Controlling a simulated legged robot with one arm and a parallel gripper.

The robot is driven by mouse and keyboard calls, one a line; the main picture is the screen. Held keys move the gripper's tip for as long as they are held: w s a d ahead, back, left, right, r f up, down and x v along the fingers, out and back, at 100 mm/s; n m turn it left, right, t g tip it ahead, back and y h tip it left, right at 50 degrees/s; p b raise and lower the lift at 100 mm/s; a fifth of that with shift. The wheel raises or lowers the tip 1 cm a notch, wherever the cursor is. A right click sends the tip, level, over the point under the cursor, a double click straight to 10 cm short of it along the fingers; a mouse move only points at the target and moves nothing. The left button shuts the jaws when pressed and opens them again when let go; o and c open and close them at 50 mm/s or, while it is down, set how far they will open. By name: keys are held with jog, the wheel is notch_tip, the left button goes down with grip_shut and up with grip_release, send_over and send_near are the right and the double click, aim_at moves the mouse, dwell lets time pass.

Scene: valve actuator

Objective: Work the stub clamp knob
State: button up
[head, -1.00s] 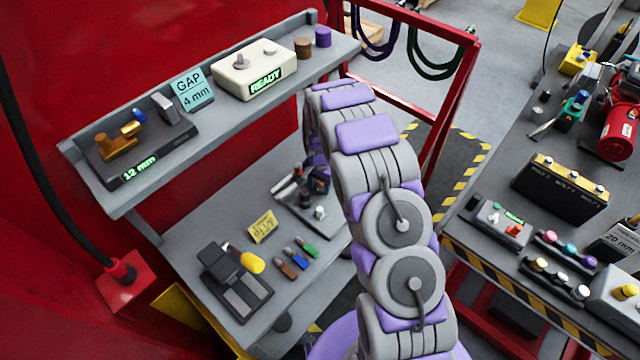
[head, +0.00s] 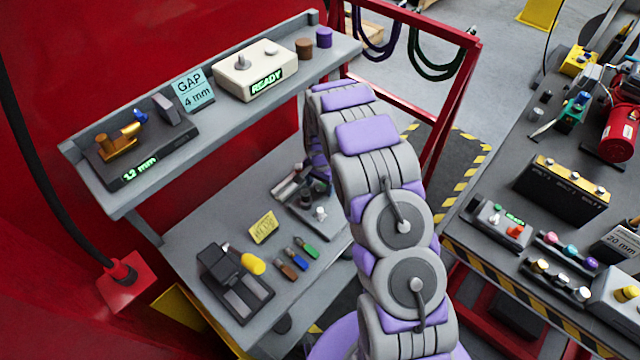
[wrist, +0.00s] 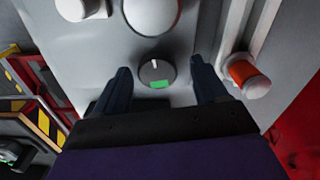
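In the wrist view a dark round knob (wrist: 157,73) with a white pointer line sits on a light grey panel (wrist: 190,30). A small green patch shows at its near edge. The pictures do not label it as the stub clamp knob. My gripper (wrist: 160,69) is open, with one dark finger on each side of the knob. Gaps show between the fingers and the knob, and nothing is held. In the head view my arm hides most of the gripper area, near a small fixture (head: 305,205) on the lower shelf.
In the wrist view a cylinder with an orange band (wrist: 245,72) stands close to the right finger. A large white round part (wrist: 150,12) is beyond the knob. In the head view a cream box reading READY (head: 254,72) stands on the upper shelf (head: 225,118).

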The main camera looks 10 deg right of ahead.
aim_at(320, 187)
jog(key=shift+r, duration=0.1)
notch_tip(320, 187, up, 17)
jog(key=shift+p, duration=0.35)
dwell(0.3)
dwell(0.4)
jog(key=s+r+n+b, duration=0.1)
jog(key=s+r, duration=0.2)
jog(key=s, duration=0.4)
jog(key=s+d+r+n+b, duration=0.1)
jog(key=s+r+n, duration=0.1)
jog(key=s+r, duration=0.35)
jog(key=s+r+n+b, duration=0.1)
jog(key=s+r+b, duration=0.1)
jog(key=s, duration=0.7)
jog(key=s+f+n+g+b, duration=0.1)
jog(key=s+n, duration=0.4)
jog(key=s, duration=1.6)
jog(key=shift+a+f+g+b, duration=0.2)
jog(key=shift+f+g+b, duration=0.2)
jog(key=shift+b, duration=0.25)
